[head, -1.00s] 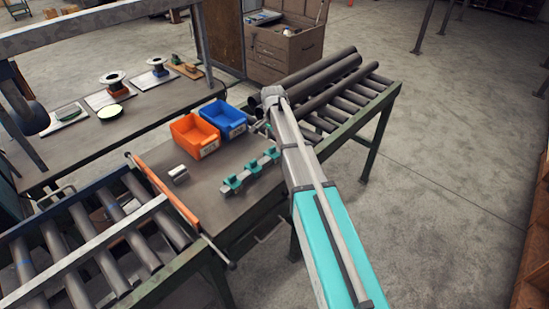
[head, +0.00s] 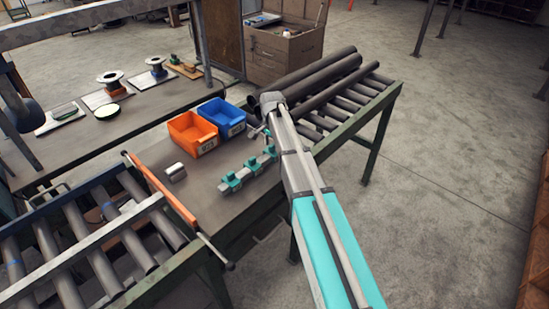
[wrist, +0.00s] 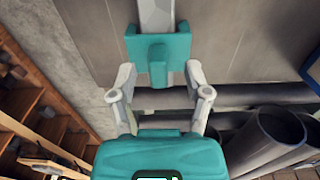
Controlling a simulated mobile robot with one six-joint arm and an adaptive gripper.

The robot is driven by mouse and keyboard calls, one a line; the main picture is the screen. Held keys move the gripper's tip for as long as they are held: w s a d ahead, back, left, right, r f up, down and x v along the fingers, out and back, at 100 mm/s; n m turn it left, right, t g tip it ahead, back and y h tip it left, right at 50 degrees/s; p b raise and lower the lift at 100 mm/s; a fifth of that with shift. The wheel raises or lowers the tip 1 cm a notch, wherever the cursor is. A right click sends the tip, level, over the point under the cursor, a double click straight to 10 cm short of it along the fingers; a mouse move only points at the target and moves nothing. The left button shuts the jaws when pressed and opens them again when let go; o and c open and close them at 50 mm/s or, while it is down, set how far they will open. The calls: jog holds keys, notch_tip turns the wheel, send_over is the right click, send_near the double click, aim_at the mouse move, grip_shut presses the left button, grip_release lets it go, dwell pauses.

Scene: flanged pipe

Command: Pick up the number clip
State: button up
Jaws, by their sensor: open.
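Teal clips sit in a row on a grey rail on the bench in the head view, with the nearest one (head: 231,182) at the left end. I take these to be the number clips; no number is readable. In the wrist view one teal clip (wrist: 158,47) sits on the pale rail (wrist: 156,14), just ahead of my gripper (wrist: 160,78). My two fingers are spread apart, one on each side of the clip's narrow lower part. Nothing is held. In the head view my gripper (head: 262,131) is small and partly hidden by my arm, at the rail's far end.
An orange bin (head: 183,128) and a blue bin (head: 226,117) stand behind the rail. A short silver piece (head: 175,172) lies to its left. Dark pipes (head: 318,72) rest on the right roller stand, close to my arm. Pipe ends (wrist: 270,135) show in the wrist view.

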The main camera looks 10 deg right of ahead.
jog(key=shift+f+b, duration=0.3)
jog(key=shift+f, duration=0.25)
grip_shut()
dwell(0.4)
